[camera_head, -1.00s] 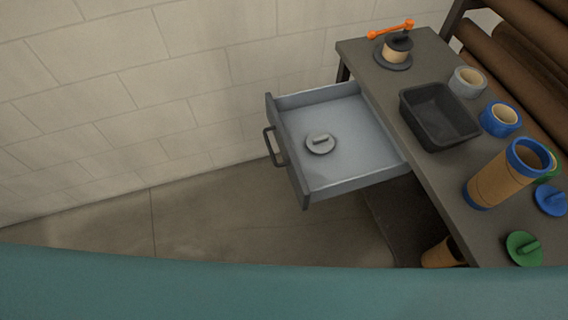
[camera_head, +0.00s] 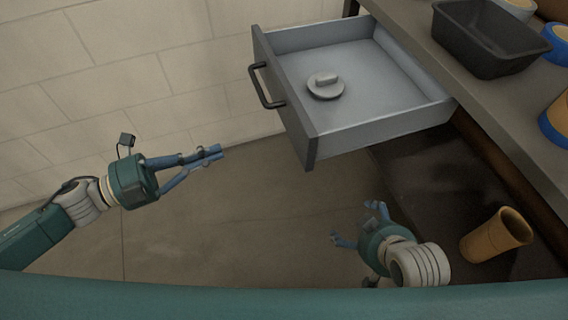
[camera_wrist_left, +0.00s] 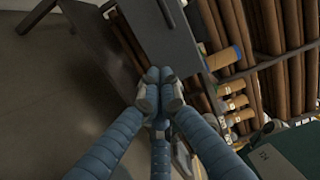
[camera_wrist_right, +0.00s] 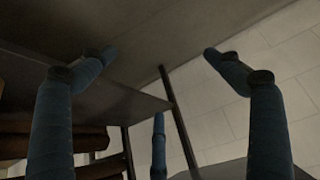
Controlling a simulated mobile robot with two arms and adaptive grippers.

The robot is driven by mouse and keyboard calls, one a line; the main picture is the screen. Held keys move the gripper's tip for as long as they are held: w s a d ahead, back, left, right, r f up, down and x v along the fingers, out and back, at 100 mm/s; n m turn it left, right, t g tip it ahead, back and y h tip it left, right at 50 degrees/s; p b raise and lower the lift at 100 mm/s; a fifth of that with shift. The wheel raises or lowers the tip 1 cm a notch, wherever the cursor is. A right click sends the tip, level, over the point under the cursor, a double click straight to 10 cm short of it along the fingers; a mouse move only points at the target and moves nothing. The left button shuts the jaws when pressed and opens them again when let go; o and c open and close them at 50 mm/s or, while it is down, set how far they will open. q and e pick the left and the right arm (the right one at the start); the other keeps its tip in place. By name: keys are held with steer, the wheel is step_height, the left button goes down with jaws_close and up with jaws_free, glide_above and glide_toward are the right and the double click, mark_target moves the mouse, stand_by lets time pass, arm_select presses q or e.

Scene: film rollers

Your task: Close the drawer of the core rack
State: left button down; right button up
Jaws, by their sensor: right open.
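The drawer (camera_head: 285,110) of the core rack stands pulled out to the left from under the grey rack top (camera_head: 500,110). Its dark handle (camera_head: 264,88) is on the front panel, facing left. A grey disc with a knob (camera_head: 325,86) lies inside. My left gripper (camera_head: 219,152) is left of and below the drawer front, apart from the handle, its fingers together and empty; the fingertips also meet in the left wrist view (camera_wrist_left: 157,78). My right gripper (camera_head: 356,221) is open and empty, low below the drawer; its spread fingers show in the right wrist view (camera_wrist_right: 155,62).
A black bin (camera_head: 485,45) and blue-ended rolls (camera_head: 562,45) stand on the rack top. An orange-brown tube (camera_head: 497,236) stands on the dark lower shelf (camera_head: 430,185), right of my right gripper. The floor (camera_head: 220,240) left of the drawer is clear, with a block wall (camera_head: 160,90) behind.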

arm_select(q)
steer(key=s+d+m+g, duration=0.2)
steer(key=s, duration=0.1)
steer(key=b, duration=0.1)
glide_toward(298, 141)
steer(key=shift+h, duration=0.4)
steer(key=x, duration=0.4)
steer(key=f+x, duration=0.1)
steer(key=x, duration=0.2)
steer(key=shift+w, duration=0.1)
arm_select(e)
steer(key=w+a+r+t, duration=0.1)
steer(key=w+r+t, duration=0.1)
steer(key=w+r, duration=0.2)
steer(key=shift+w+a+r+t+y, duration=0.15)
steer(key=shift+a+r+t+y, duration=0.1)
steer(key=shift+r+t+y, duration=0.05)
